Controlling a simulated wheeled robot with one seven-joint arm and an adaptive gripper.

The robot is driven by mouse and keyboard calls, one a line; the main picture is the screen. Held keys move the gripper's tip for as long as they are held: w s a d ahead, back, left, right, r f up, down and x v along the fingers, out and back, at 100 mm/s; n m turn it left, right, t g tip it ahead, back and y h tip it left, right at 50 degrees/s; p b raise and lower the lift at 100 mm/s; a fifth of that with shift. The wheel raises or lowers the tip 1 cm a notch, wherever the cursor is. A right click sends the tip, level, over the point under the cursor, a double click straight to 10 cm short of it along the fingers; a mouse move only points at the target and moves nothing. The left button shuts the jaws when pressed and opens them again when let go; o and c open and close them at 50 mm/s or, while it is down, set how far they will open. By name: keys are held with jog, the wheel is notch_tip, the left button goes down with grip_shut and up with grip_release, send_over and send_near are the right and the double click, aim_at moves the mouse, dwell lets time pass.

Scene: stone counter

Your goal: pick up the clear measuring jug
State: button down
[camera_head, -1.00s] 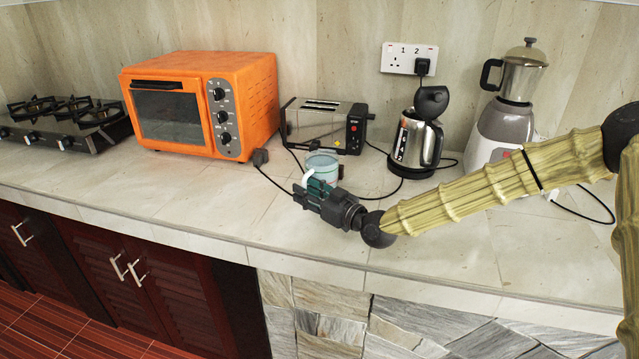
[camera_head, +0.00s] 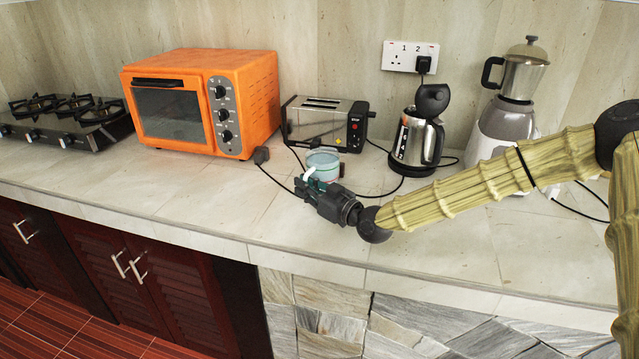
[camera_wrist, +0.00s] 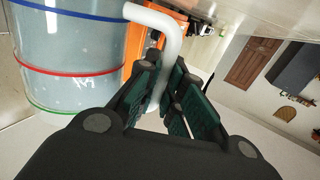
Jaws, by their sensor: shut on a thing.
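The clear measuring jug (camera_head: 323,160) is on or just above the counter in front of the toaster; I cannot tell if it touches the counter. It looks upright in the head view. In the wrist view the jug (camera_wrist: 70,60) fills the upper left, with blue, red and green bands and a white handle (camera_wrist: 165,35). My gripper (camera_head: 307,186) is at the jug's near side. In the wrist view its green-padded fingers (camera_wrist: 168,98) are closed on the white handle.
A toaster (camera_head: 318,125) stands close behind the jug, with an orange oven (camera_head: 205,105) to the left. A kettle (camera_head: 412,145) and blender (camera_head: 505,110) are to the right. Black cords lie near the jug. The front counter is clear.

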aim_at(306, 176)
jog(key=shift+r, duration=0.25)
jog(key=shift+r+b, duration=0.4)
jog(key=shift+r, duration=1.15)
jog(key=s+d+r+b, duration=0.1)
jog(key=s+d+b, duration=0.1)
jog(key=s, duration=1.3)
jog(key=shift+s+r, duration=0.3)
jog(key=shift+s, duration=0.1)
dwell(0.5)
jog(key=shift+d+f, duration=0.1)
jog(key=shift+d, duration=0.05)
